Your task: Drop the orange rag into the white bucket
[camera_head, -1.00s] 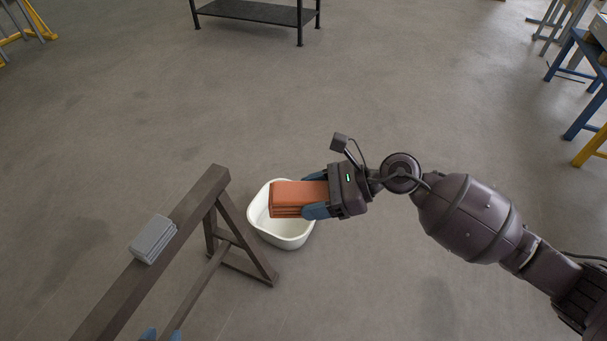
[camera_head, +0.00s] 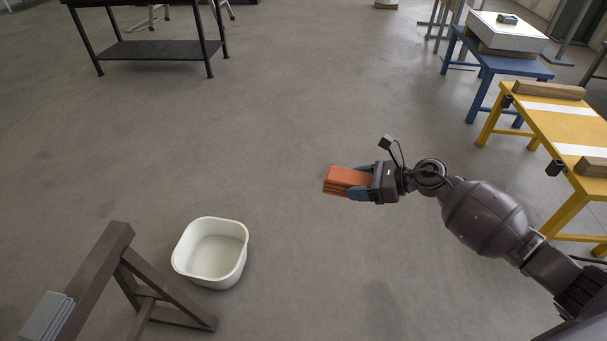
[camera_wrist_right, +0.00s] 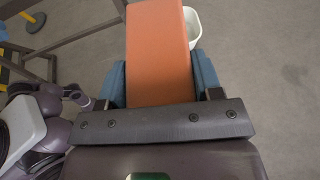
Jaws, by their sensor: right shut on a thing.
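The orange rag (camera_head: 345,180) is a folded block held in my right gripper (camera_head: 362,186), which is shut on it. In the right wrist view the rag (camera_wrist_right: 158,50) lies between the two blue fingers of the right gripper (camera_wrist_right: 160,85). The white bucket (camera_head: 211,257) stands on the floor, to the left of and lower in the head view than the rag, and looks empty. A part of the bucket (camera_wrist_right: 194,26) shows beyond the rag in the right wrist view. My left gripper is not in view.
A brown sawhorse (camera_head: 98,270) with a folded grey cloth (camera_head: 47,318) on it stands left of the bucket. A black table (camera_head: 160,50) is at the back left. Blue (camera_head: 500,64) and yellow (camera_head: 560,125) tables stand at right. The middle floor is clear.

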